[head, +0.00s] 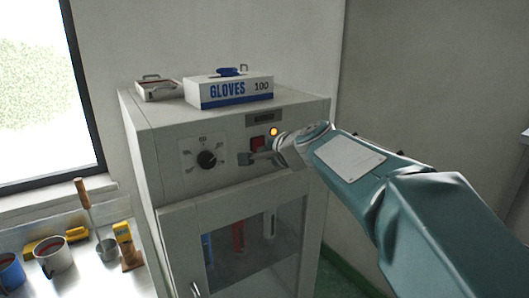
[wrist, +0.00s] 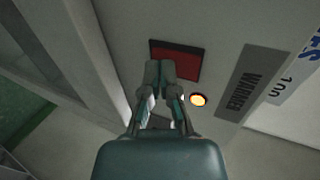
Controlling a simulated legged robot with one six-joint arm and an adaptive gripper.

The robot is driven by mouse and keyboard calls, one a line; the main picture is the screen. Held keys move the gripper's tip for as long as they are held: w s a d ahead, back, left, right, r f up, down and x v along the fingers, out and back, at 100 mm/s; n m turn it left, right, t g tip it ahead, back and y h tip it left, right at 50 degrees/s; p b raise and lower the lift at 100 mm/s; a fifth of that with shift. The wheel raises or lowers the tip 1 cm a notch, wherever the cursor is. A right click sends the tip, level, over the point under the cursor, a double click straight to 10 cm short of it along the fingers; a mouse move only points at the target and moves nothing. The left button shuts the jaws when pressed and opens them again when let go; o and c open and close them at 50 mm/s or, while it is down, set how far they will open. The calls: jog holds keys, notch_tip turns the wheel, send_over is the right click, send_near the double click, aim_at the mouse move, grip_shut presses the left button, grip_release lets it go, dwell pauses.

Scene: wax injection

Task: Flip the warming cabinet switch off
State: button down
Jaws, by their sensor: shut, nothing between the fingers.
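The warming cabinet (head: 165,150) is a pale grey box with a glass door. On its upper front panel is a red switch (head: 258,143), with a lit amber lamp (head: 273,131) just right of it. In the wrist view the red switch (wrist: 177,60) sits in a dark frame, with the glowing lamp (wrist: 198,100) nearby.
A black dial (head: 207,159) is left of the switch. A gloves box (head: 230,91) and a small tray (head: 158,89) stand on the cabinet. Several cups and tools stand on the bench (head: 90,275) at left. The wall (head: 430,80) is at right.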

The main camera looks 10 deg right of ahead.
jog(key=shift+w, duration=0.1)
jog(key=shift+w+f, duration=0.15)
jog(key=shift+f, duration=0.05)
dwell(0.5)
jog(key=shift+r, duration=0.85)
